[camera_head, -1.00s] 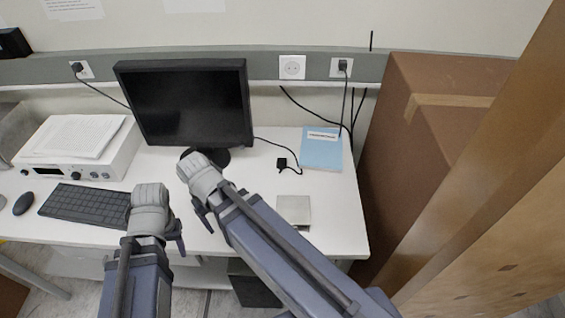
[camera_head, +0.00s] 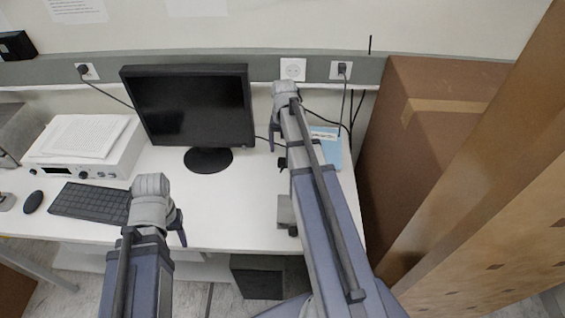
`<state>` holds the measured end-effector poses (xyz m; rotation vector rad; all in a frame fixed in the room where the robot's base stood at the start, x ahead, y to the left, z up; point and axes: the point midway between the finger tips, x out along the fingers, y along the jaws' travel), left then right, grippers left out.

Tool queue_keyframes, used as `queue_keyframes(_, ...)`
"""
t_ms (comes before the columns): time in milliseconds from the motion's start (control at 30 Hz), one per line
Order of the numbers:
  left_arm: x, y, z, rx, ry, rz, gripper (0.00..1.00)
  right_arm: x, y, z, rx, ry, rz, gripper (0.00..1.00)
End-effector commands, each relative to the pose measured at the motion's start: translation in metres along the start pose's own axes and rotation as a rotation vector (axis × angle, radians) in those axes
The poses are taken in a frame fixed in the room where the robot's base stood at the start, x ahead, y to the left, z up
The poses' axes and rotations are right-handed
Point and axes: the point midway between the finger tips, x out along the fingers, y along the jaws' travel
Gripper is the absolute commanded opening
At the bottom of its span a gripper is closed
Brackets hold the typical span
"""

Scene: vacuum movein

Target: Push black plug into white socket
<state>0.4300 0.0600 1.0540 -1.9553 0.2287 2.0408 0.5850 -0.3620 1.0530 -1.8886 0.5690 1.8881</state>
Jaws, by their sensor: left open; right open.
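The white socket (camera_head: 293,69) is on the grey wall rail, right of the monitor, with nothing plugged in. A black plug (camera_head: 282,162) lies on the white desk, partly hidden by my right arm. Its cord comes from behind the monitor. My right gripper (camera_head: 274,138) is open and appears just below the socket in the picture, above the plug. Its wrist hides most of its fingers, and I see nothing held. My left gripper (camera_head: 178,228) is open over the desk's front, right of the keyboard and far from plug and socket.
The monitor (camera_head: 190,108) stands left of my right gripper. A blue book (camera_head: 332,150) and a small grey box (camera_head: 285,211) are partly behind my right arm. Another socket with a plug (camera_head: 342,69) is to the right. A large brown box (camera_head: 430,150) bounds the right side.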

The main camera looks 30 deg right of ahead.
Motion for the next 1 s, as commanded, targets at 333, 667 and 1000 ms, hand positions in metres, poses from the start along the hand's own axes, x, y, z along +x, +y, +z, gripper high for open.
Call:
queue_keyframes(333,0.022,0.002,-0.001,0.002,0.0,0.0,0.5,0.022,-0.001,0.0,-0.002,0.0,0.0,0.8)
queue_keyframes(667,0.026,0.002,-0.002,0.003,0.0,-0.001,0.5,0.026,-0.001,0.0,-0.002,0.0,0.0,0.8)
queue_keyframes(1000,0.045,0.004,-0.003,0.002,0.0,-0.001,0.5,0.045,-0.003,-0.003,-0.002,0.0,0.0,0.8)
